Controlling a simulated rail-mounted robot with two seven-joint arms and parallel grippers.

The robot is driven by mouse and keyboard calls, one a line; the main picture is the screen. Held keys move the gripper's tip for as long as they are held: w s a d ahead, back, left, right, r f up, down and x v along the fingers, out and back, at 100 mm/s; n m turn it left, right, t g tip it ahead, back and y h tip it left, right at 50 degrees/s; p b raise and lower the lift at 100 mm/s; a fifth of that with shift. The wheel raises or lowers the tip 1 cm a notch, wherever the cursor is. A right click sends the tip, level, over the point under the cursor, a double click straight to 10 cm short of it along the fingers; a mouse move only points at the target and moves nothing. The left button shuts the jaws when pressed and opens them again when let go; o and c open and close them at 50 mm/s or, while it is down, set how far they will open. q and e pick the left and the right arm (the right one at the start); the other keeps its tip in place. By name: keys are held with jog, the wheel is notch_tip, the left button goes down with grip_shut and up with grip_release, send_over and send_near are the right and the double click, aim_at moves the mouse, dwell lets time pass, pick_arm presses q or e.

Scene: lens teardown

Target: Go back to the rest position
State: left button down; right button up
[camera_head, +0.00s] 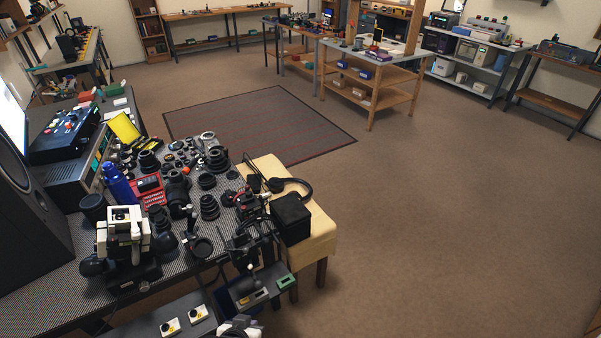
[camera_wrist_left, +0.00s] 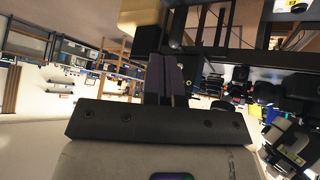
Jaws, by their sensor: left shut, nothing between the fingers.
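My left gripper (camera_head: 240,325) shows at the bottom edge of the head view, low in front of the bench and cut off by the frame. In the left wrist view its two dark fingers (camera_wrist_left: 167,78) lie together with nothing between them. The fingers are apart from the bench items. The bench (camera_head: 55,300) has a patterned dark top crowded with lenses and camera parts. My right gripper is not seen in either view.
A tan stool (camera_head: 322,232) beside the bench holds a black box (camera_head: 291,219) and headphones (camera_head: 294,187). Lower shelf pieces (camera_head: 262,288) stand close to my left gripper. Open brown floor (camera_head: 450,220) lies to the right. Shelves line the far walls.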

pick_arm(q)
jog(key=s+a+r+g+y, duration=0.15)
jog(key=s+a, duration=0.25)
jog(key=s, duration=0.4)
jog(key=s+a+r+t, duration=0.1)
jog(key=s+a+r, duration=0.25)
jog(key=s, duration=0.45)
jog(key=s+a+f+g, duration=0.25)
jog(key=s+f, duration=0.35)
jog(key=s, duration=0.3)
notch_tip(320, 180, up, 35)
jog(key=p, duration=3.5)
jog(key=shift+s+d+m+g, duration=0.3)
jog(key=shift+g, duration=0.1)
jog(key=shift+y, duration=0.25)
